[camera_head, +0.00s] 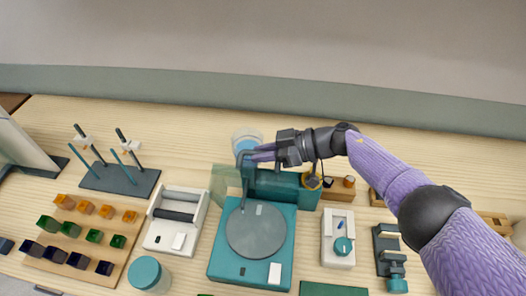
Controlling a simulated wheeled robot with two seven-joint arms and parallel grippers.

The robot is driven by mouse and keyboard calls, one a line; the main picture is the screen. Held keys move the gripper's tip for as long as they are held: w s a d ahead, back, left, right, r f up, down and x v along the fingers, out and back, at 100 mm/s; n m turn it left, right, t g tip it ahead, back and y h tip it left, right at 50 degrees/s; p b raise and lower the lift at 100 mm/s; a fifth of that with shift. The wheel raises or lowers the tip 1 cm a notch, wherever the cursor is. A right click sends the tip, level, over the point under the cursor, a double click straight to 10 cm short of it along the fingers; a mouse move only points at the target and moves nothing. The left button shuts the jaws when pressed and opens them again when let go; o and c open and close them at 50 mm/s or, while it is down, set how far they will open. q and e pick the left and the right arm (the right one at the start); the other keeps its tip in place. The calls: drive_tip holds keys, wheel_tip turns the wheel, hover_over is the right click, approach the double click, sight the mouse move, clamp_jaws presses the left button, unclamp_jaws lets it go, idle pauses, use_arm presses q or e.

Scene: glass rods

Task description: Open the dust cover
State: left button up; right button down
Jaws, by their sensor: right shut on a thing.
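A teal device (221,256) with a round grey platter (256,231) stands on the table in the middle. A see-through greenish panel (224,183), which looks like the dust cover, stands raised at the back left of the device. A dark bent bar (241,160) rises near it. My right gripper (258,154) reaches in from the right above the back of the device. It is shut at the bar, which looks like the cover's handle; the exact contact is hard to see. The platter is uncovered. My left gripper is out of view.
A white unit with a dark roller (157,240) and a teal-lidded jar (146,272) stand to the left. A clear container with blue contents (247,138) is behind the gripper. A white instrument (338,253) stands right. Coloured cubes sit on a board (104,260) at far left.

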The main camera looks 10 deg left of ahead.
drive_tip(key=shift+w+d+f, duration=0.1)
drive_tip(key=shift+w+f, duration=0.1)
drive_tip(key=shift+f, duration=0.05)
idle(0.3)
drive_tip(key=c, duration=0.6)
unclamp_jaws()
drive_tip(key=shift+f, duration=0.1)
drive_tip(key=shift+d+r, duration=0.2)
drive_tip(key=p+v, duration=0.1)
drive_tip(key=v, duration=0.8)
drive_tip(key=shift+d+r, duration=0.15)
